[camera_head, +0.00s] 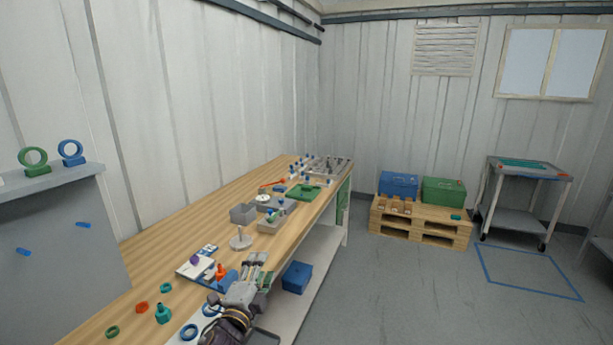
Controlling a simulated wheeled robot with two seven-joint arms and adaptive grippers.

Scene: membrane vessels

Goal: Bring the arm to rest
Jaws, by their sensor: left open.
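My left gripper (257,261) reaches over the front edge of the wooden workbench (170,235) from the bottom of the head view. Its fingers are apart and I see nothing held between them. The dark wrist of my left arm (228,325) shows below it. My right gripper is not in view.
By the gripper lie a white card (190,268), an orange piece (221,271) and blue rings (189,332). A pale spindle on a round base (240,240) stands beyond. A grey panel (60,250) rises at left.

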